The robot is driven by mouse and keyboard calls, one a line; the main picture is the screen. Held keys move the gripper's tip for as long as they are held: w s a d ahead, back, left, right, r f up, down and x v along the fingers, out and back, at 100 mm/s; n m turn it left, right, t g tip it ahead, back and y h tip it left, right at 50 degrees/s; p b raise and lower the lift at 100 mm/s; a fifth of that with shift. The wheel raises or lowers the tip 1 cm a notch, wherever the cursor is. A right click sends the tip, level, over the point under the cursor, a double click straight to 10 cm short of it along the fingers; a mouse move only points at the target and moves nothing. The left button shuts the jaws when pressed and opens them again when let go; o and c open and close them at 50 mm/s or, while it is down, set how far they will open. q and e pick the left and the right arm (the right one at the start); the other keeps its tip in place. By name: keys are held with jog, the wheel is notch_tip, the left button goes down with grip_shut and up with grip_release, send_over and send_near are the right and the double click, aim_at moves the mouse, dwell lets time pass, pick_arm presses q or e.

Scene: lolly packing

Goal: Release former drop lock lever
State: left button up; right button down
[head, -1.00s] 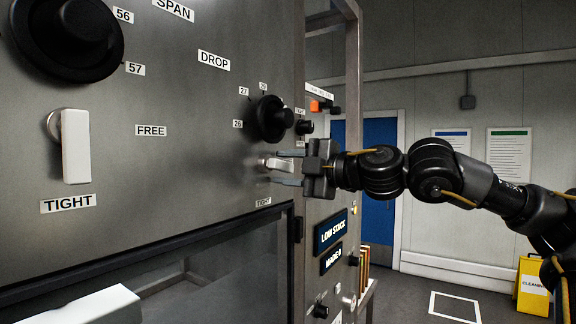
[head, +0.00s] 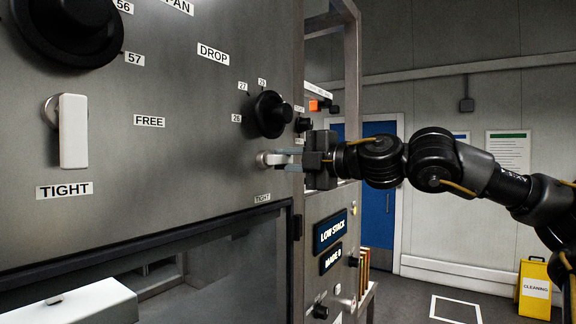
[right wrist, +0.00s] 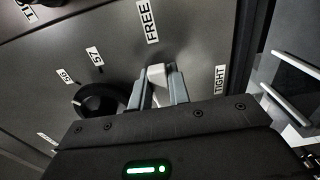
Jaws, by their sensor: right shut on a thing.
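The drop lock lever (head: 271,159) is a small pale handle on the grey machine panel, below the drop knob (head: 271,114) and above a small TIGHT label (head: 262,198). It lies roughly sideways, its outer end toward my gripper. My right gripper (head: 292,159) comes in from the right and is shut on the lever. In the right wrist view the pale lever (right wrist: 157,74) stands between the two grey fingers (right wrist: 158,90). The gripper hides part of the lever and the panel right of it. My left gripper is out of view.
A second white lever (head: 73,131) hangs down above a larger TIGHT label (head: 64,190), under a big black knob (head: 72,38). A dark window (head: 200,262) lies below. A yellow cleaning sign (head: 535,288) stands on the floor at right.

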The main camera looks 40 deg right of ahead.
jog(key=c, duration=1.3)
grip_release()
jog(key=shift+s, duration=0.1)
jog(key=shift+s+d+f+b, duration=0.1)
jog(key=shift+s+b, duration=0.2)
jog(key=shift+b, duration=0.1)
jog(key=b+v, duration=0.5)
jog(key=v, duration=0.5)
